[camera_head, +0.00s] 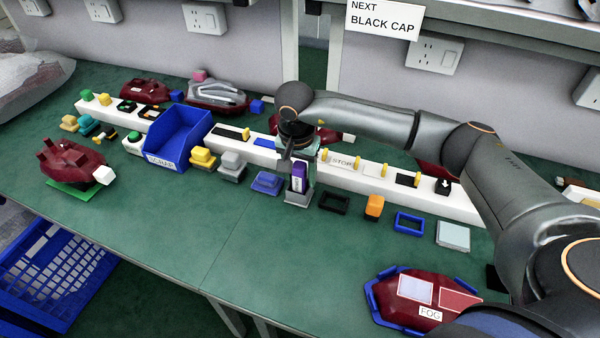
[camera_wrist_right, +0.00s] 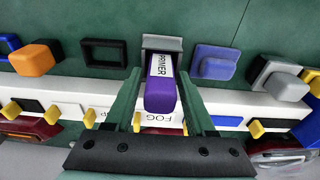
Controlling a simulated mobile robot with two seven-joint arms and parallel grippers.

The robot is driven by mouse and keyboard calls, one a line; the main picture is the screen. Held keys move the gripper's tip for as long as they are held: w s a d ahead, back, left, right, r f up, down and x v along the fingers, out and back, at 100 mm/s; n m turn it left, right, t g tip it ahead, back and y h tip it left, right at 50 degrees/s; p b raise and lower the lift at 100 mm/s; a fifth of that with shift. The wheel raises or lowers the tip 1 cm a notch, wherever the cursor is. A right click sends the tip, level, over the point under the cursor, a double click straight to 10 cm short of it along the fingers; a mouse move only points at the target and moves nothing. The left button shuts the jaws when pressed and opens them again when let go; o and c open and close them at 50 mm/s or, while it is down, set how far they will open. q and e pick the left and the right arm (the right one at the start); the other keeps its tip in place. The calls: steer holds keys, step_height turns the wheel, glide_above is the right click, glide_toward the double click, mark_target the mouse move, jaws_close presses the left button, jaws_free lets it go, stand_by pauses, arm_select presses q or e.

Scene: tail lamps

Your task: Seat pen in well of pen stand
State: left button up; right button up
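The purple pen (camera_head: 301,170) has a white label that reads PRIMER in the right wrist view (camera_wrist_right: 161,92). It stands about upright with its lower end in the grey pen stand (camera_head: 298,197), which also shows in the wrist view (camera_wrist_right: 162,43). How deep it sits I cannot tell. My right gripper (camera_head: 289,151) is above the stand, at the pen's upper part. In the wrist view its green fingers (camera_wrist_right: 160,80) are on either side of the pen, with a gap at each side, so it is open. My left gripper is out of view.
A blue block (camera_head: 267,182) and a black frame (camera_head: 334,203) flank the stand. Behind it runs a white rail (camera_head: 350,178) with yellow pegs. A blue bin (camera_head: 179,137) stands left. The green bench (camera_head: 240,235) is clear in front; a red FOG lamp (camera_head: 415,312) lies front right.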

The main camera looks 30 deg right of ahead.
steer(key=shift+o, duration=1)
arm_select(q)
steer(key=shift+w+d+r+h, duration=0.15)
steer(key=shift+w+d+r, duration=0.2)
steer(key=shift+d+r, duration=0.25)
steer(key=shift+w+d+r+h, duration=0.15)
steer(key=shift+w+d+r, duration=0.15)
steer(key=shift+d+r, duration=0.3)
arm_select(e)
steer(key=r, duration=0.8)
steer(key=s+a+r, duration=0.1)
steer(key=r, duration=0.3)
steer(key=shift+a+r, duration=0.1)
steer(key=shift+r, duration=0.15)
